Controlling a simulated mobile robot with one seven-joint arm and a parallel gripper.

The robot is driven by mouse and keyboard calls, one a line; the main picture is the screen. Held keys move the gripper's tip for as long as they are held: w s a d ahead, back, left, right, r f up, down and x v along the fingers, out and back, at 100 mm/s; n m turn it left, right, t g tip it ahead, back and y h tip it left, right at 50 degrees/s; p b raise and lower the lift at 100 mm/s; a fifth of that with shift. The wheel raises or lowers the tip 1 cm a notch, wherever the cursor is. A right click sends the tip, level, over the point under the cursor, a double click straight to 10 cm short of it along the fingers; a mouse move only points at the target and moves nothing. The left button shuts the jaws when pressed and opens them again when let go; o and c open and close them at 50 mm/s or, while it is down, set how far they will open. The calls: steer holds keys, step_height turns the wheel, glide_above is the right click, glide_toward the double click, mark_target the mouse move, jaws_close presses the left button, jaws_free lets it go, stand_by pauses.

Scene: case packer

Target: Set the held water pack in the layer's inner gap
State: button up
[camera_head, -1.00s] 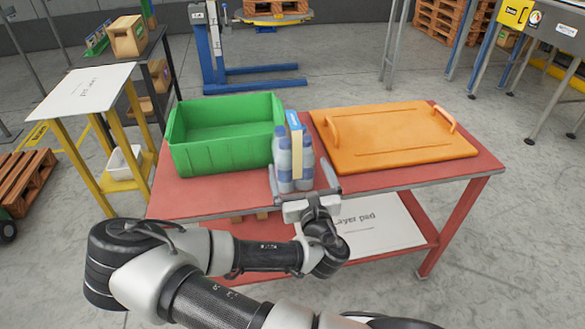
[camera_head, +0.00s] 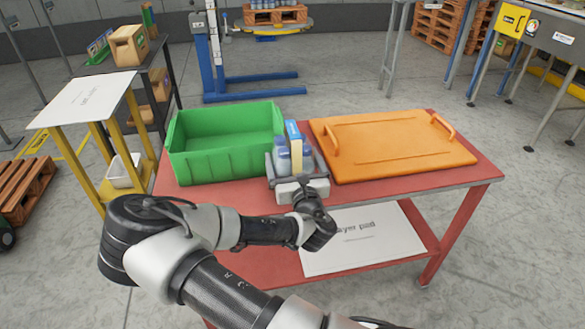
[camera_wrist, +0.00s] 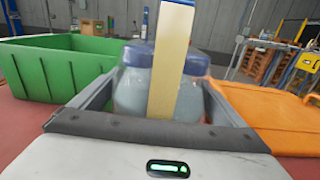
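The water pack (camera_head: 290,151) is a small bundle of bluish bottles with blue caps and a tan-and-blue band. It stands upright between the green crate and the orange board, over the red table. My gripper (camera_head: 297,165) has one finger on each side of the pack and appears shut on it. The wrist view shows the pack (camera_wrist: 132,95) close up between the fingers (camera_wrist: 158,105). The pack's base is hidden, so I cannot tell whether it touches the table. A layer of bottles shows partly on the lifted pallet (camera_head: 275,16) at the back, cut off by the frame's top.
The red table (camera_head: 240,203) holds the green crate (camera_head: 222,160), left of the pack, and the orange board with handles (camera_head: 390,145), right of it. A layer pad (camera_head: 355,240) lies on the lower shelf. Grey floor (camera_head: 345,75) is open behind the table.

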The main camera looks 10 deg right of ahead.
steer(key=c, duration=1.4)
steer(key=shift+r, duration=0.15)
steer(key=shift+c, duration=0.9)
step_height(320, 180, up, 18)
steer(key=p, duration=0.4)
steer(key=shift+s+a+p, duration=0.15)
steer(key=shift+p, duration=0.6)
steer(key=shift+s+a+p, duration=0.2)
steer(key=shift+s+p, duration=0.05)
steer(key=shift+p, duration=0.5)
steer(key=s+f+p, duration=0.3)
steer(key=s+p, duration=0.4)
steer(key=p, duration=0.1)
steer(key=shift+d+f, duration=0.25)
steer(key=shift+d, duration=0.1)
